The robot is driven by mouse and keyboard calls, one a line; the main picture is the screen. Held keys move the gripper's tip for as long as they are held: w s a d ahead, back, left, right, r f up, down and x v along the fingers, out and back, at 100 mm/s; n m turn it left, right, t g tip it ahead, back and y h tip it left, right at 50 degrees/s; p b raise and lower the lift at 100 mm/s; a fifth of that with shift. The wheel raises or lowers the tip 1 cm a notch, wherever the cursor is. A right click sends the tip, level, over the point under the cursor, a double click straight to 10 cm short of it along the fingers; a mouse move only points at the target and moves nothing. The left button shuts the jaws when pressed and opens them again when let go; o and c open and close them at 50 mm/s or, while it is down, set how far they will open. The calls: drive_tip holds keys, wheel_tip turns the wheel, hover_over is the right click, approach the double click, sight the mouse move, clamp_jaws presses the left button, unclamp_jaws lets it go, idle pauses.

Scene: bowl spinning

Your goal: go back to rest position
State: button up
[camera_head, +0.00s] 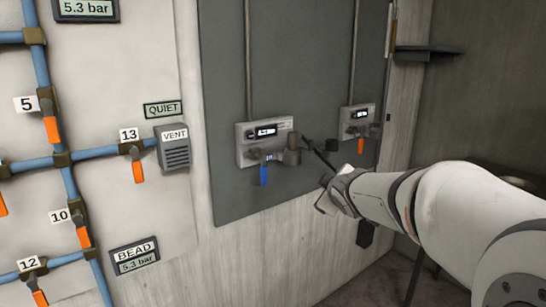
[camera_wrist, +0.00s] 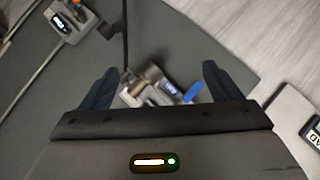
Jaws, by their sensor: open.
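My gripper (camera_head: 322,178) is in front of the dark grey panel (camera_head: 225,90) in the head view, at the end of my white arm. In the wrist view my gripper (camera_wrist: 161,70) has its two dark fingers wide apart, with nothing held between them. A grey wall unit (camera_head: 243,152) with a small display and a blue-handled valve (camera_head: 264,174) is just left of my gripper in the head view. The same unit (camera_wrist: 150,75) and its blue handle (camera_wrist: 193,92) show beyond and between the fingers in the wrist view; the palm hides part of it.
A second unit (camera_head: 350,112) with an orange handle (camera_head: 361,146) is further right on the panel. Blue pipes (camera_head: 95,154) with orange-handled valves and a vent box (camera_head: 175,152) cover the left wall. A dark shelf (camera_head: 430,49) juts out at the upper right.

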drive_tip(key=s+f+m+g+p, duration=0.2)
drive_tip(key=s+m+g+p, duration=0.8)
drive_tip(key=s, duration=2)
drive_tip(key=shift+s+d+m+p, duration=0.25)
drive_tip(key=shift+s+m+p, duration=0.05)
drive_tip(key=shift+s+m, duration=0.1)
